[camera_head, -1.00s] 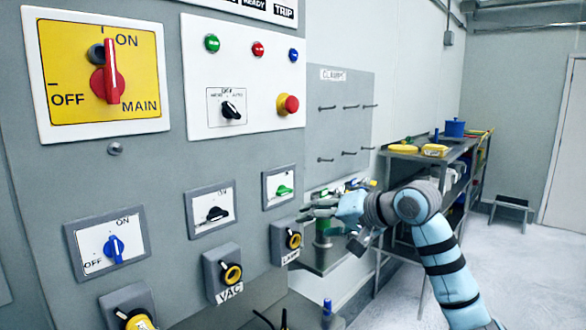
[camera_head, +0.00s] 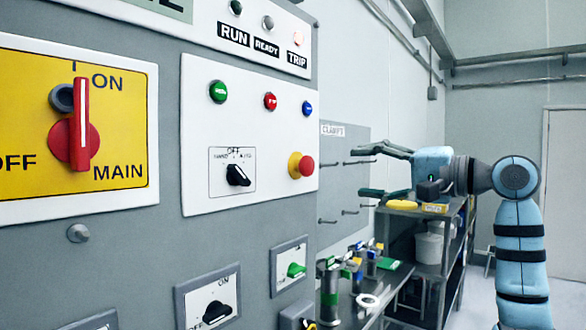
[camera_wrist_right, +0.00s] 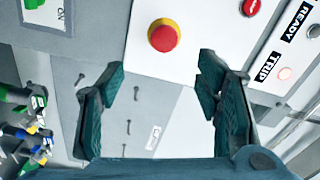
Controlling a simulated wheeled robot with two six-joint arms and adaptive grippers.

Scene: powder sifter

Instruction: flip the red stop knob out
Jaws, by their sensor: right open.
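The red stop knob (camera_head: 302,166) is a red mushroom head on a yellow collar at the lower right of the white control plate. In the right wrist view the red stop knob (camera_wrist_right: 163,37) faces the camera, beyond and between my fingertips. My right gripper (camera_head: 370,172) is to the right of the knob in the head view, fingers pointing left, apart from it. In the right wrist view my right gripper (camera_wrist_right: 160,85) is open with nothing between its fingers. My left gripper is out of view.
A black selector (camera_head: 237,175) and green, red and blue buttons share the white plate (camera_head: 200,115). The TRIP lamp (camera_head: 298,38) glows. The large red main switch (camera_head: 75,138) points to ON. A bench (camera_head: 395,280) with small items stands below; a shelf (camera_head: 428,262) is behind.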

